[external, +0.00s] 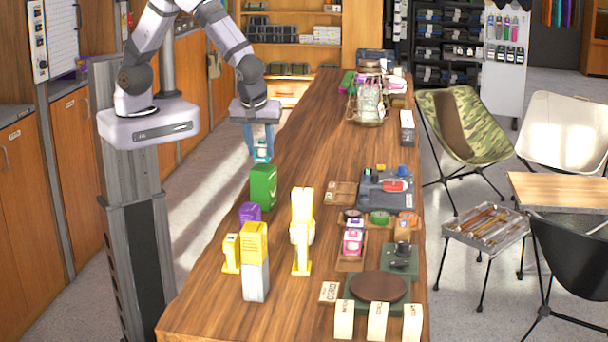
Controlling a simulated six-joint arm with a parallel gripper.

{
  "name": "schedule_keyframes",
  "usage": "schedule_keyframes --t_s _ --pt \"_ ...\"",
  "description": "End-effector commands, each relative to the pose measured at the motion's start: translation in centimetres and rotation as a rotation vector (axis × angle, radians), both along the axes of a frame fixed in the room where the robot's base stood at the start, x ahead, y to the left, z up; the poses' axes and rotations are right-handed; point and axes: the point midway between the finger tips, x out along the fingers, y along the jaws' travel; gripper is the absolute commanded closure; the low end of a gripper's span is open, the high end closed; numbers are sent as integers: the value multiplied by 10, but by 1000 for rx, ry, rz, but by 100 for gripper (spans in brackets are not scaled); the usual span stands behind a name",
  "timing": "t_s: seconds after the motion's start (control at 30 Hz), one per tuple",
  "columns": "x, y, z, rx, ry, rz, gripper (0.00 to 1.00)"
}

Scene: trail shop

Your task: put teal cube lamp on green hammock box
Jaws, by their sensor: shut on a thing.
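The teal cube lamp (262,156) is small, teal and pale, and sits low between the fingers of my gripper (261,149). My gripper points down and is shut on it. The fingers hide part of the lamp. The green hammock box (263,188) stands upright on the wooden counter (322,122), in front of and just below the lamp in the picture. The lamp appears above and behind the box, with a gap between them in the picture. How far apart they are in depth I cannot tell.
A purple box (249,213), a yellow and white box (255,262) and yellow stands with pale items (302,230) are near the green box. A wooden tray (341,193) and a grey case (384,190) lie to the right. The counter's near left corner is bare.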

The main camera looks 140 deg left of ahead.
Motion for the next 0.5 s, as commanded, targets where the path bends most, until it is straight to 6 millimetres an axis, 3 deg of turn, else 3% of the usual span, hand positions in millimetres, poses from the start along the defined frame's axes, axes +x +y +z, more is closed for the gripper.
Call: schedule_keyframes --t_s 0.2,0.5 --pt "0 0 -17 -1 1 -1 91" --pt "0 0 -19 0 0 -1 91"
